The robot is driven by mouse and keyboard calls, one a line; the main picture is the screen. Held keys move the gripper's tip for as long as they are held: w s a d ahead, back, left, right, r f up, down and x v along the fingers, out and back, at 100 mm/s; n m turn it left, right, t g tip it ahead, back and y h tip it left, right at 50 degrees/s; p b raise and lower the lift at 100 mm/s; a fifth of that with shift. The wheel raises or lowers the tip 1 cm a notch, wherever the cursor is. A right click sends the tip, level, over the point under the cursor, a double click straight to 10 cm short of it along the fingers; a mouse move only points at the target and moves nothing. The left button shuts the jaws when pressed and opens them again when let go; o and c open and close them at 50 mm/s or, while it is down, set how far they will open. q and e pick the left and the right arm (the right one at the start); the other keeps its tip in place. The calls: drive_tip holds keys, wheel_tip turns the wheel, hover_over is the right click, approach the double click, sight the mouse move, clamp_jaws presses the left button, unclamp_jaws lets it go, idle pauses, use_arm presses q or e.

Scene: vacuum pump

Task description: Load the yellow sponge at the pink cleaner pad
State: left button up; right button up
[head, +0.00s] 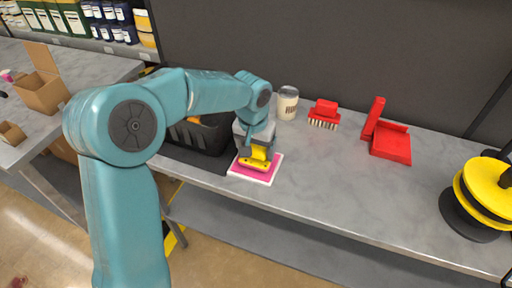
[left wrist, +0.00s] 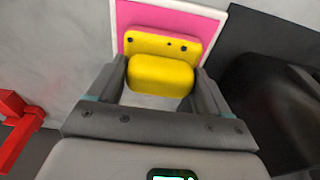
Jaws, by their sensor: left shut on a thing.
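The yellow sponge (head: 257,160) is between the fingers of my left gripper (head: 258,150), which is shut on it. In the left wrist view the sponge (left wrist: 162,62) shows as a yellow block with small dark dots, gripped by my left gripper (left wrist: 160,82) on both sides. The pink cleaner pad (head: 264,175) is a pink square with a white border on the counter. In the left wrist view the pad (left wrist: 200,22) lies behind the sponge. The sponge is over the pad; I cannot tell whether they touch. My right gripper is not in view.
A black bin (head: 205,138) on a dark mat stands left of the pad. A labelled can (head: 287,103), a red brush (head: 324,113) and a red dustpan (head: 391,143) stand behind and right. A yellow-and-black round object (head: 484,193) is at the far right. The counter (head: 340,190) right of the pad is clear.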

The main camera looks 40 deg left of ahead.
use_arm(q)
drive_tip(key=shift+r, duration=0.1)
idle(0.3)
wheel_tip(320, 180, up, 7)
drive_tip(key=p, duration=0.5)
idle(0.4)
